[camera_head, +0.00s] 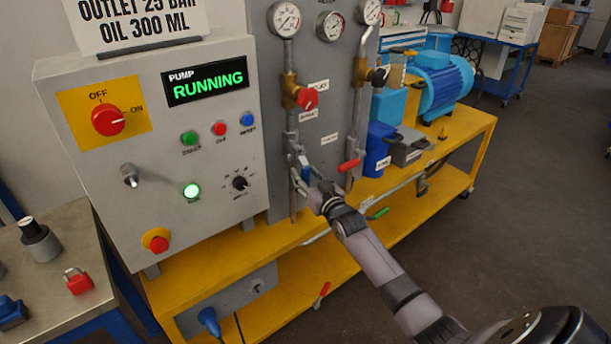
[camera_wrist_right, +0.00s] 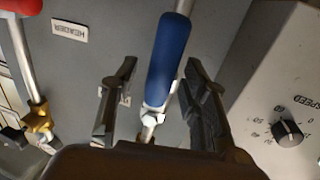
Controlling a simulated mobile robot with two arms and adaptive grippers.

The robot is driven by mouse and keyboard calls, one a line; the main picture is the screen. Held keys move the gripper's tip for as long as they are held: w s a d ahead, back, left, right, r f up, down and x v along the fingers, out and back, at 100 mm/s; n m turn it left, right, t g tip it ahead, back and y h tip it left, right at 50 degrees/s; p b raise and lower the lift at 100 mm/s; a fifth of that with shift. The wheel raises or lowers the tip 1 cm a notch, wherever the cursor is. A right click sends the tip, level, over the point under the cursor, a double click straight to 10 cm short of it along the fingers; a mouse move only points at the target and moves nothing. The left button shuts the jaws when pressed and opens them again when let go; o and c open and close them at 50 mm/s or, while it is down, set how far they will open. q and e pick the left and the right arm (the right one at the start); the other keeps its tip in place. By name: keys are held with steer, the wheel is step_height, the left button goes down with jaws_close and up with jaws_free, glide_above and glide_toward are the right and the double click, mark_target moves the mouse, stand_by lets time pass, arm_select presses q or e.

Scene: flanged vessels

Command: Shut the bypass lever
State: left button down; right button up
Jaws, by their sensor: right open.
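A blue-handled lever, which I take for the bypass lever (camera_head: 305,174), is on the pipe below the red knob on the grey panel. In the right wrist view the blue handle (camera_wrist_right: 170,55) runs lengthwise between my fingers, with a bare metal joint at its lower end. My right gripper (camera_head: 301,168) is at this lever, and its fingers (camera_wrist_right: 160,75) are spread on either side of the handle with gaps showing. The label behind the fingers is mostly hidden. My left gripper is not in view.
A red-handled lever (camera_head: 349,165) is on the pipe to the right, near the HEADER label (camera_wrist_right: 70,30). The control box (camera_head: 150,110) with switches and a RUNNING display stands close on the left. Gauges (camera_head: 284,18) are above. A yellow cart (camera_head: 440,180) carries a blue motor (camera_head: 443,85).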

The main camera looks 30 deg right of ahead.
steer(key=shift+w+d, duration=0.1)
steer(key=shift+w, duration=0.2)
steer(key=shift+c, duration=0.2)
jaws_close()
stand_by(0.6)
